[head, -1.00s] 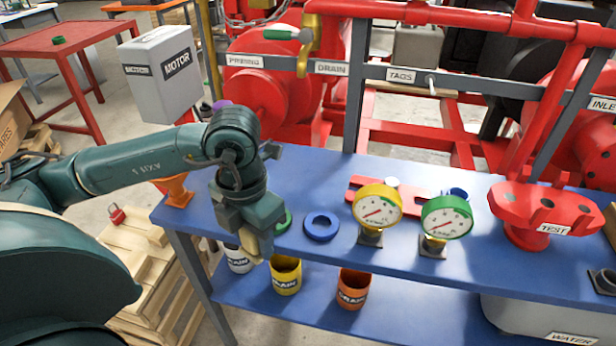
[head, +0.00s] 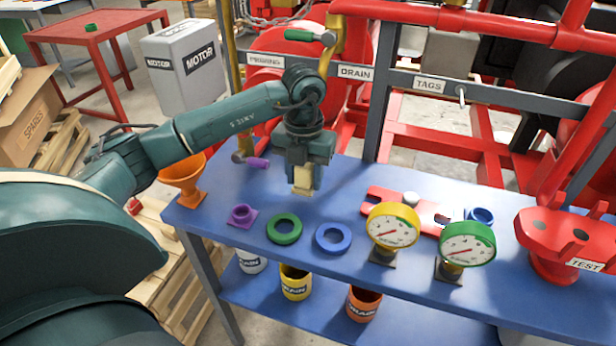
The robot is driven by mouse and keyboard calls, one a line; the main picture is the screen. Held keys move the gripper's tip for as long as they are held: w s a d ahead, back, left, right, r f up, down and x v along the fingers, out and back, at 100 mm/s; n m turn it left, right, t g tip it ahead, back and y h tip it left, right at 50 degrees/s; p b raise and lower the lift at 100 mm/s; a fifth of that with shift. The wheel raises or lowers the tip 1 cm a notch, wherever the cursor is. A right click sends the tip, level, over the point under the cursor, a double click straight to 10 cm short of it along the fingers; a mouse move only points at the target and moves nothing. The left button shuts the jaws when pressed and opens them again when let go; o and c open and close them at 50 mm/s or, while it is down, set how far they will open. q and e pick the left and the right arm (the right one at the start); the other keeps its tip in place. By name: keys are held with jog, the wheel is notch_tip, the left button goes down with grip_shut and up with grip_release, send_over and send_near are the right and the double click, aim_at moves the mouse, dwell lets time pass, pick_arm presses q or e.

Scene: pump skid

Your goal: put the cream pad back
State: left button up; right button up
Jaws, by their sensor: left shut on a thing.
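My left gripper (head: 303,176) reaches in from the left and points down over the back part of the blue bench (head: 345,285). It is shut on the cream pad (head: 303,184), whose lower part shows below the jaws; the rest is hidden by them. The pad appears held above the bench top, behind the green ring and the blue ring. Where the pad belongs is not clear from this view. My right gripper is not in view.
A green ring (head: 284,229), a blue ring (head: 333,239) and a purple holder (head: 241,215) are on the bench. A yellow gauge (head: 393,226) and a green gauge (head: 467,244) stand to the right. A orange funnel (head: 184,172) stands left. Red pump pipework is behind.

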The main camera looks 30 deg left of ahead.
aim_at(308, 179)
pick_arm(q)
jog(key=shift+w+a+f, duration=0.1)
jog(key=shift+w+a, duration=0.05)
jog(key=shift+w, duration=0.45)
jog(key=shift+w+a, duration=0.15)
jog(key=shift+w, duration=0.4)
notch_tip(308, 179, down, 3)
jog(key=shift+s+p, duration=0.1)
jog(key=shift+p, duration=0.2)
jog(key=shift+f, duration=0.2)
jog(key=shift+f, duration=0.2)
jog(key=o, duration=0.9)
jog(key=shift+o, duration=0.2)
jog(key=shift+r, duration=0.15)
jog(key=shift+r, duration=0.25)
notch_tip(308, 179, up, 7)
